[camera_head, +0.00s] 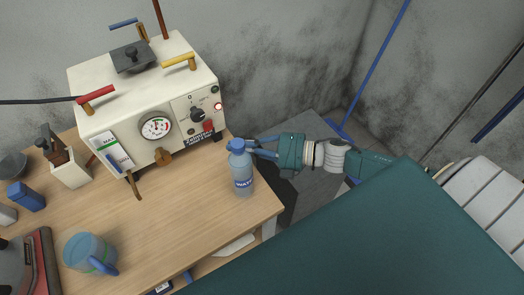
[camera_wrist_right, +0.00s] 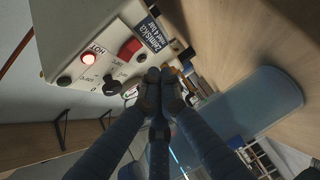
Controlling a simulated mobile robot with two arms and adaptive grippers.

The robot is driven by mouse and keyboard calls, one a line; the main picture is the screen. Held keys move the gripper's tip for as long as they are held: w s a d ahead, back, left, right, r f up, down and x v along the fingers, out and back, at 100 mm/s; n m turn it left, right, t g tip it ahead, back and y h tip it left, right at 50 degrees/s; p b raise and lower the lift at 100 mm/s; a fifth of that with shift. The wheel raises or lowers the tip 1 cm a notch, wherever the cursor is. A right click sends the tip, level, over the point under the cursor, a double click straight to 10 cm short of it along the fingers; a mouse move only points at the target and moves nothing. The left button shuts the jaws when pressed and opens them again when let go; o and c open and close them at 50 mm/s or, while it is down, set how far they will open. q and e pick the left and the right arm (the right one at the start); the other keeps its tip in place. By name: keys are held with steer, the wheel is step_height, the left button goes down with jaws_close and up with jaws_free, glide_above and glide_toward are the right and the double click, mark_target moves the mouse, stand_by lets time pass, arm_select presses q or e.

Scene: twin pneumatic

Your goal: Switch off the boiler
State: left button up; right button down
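The cream boiler (camera_head: 110,122) stands at the back of the wooden table, with a round gauge (camera_head: 156,127) on its front. Its right-hand panel has a lit red lamp (camera_head: 218,106), a black knob (camera_head: 197,115) and a red switch (camera_head: 209,125). In the right wrist view the lamp (camera_wrist_right: 88,58), black knob (camera_wrist_right: 110,88) and red switch (camera_wrist_right: 130,48) show close by, tilted. My right gripper (camera_head: 254,146) is right of the panel, apart from it, its tips partly behind the bottle's cap. In the wrist view its fingertips (camera_wrist_right: 159,76) are together, empty. My left gripper is out of view.
A blue water bottle (camera_head: 242,174) stands near the table's right edge, close to my right gripper; it also shows in the wrist view (camera_wrist_right: 265,100). A blue mug (camera_head: 88,252) stands front left. The middle of the table (camera_head: 185,195) is clear.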

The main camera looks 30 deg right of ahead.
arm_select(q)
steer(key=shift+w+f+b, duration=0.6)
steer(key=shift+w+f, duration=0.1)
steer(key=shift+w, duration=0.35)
arm_select(e)
steer(key=f+v, duration=0.1)
steer(key=v, duration=0.5)
steer(key=shift+s+d, duration=0.25)
steer(key=shift+s, duration=0.05)
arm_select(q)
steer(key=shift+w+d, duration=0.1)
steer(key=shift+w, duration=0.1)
arm_select(e)
steer(key=shift+d, duration=0.1)
